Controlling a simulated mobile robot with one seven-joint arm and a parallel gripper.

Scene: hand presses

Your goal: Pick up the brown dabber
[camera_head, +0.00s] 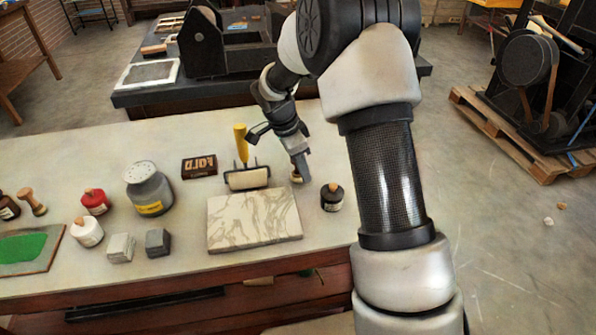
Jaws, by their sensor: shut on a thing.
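My gripper (300,172) points down over the table, behind the marbled slab and to the right of the yellow-handled roller. It is shut on a small brown thing (296,177), which I take to be the brown dabber; the fingers hide most of it. It is low, near the table top, and I cannot tell whether it still touches the table. Another wooden piece, like a dabber or stamp (35,205), stands at the far left of the table, away from my gripper.
Further left are a brown box (199,166), a grey jar (149,190), bottles, two grey blocks and a green-inked plate (30,250). A press stands behind.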

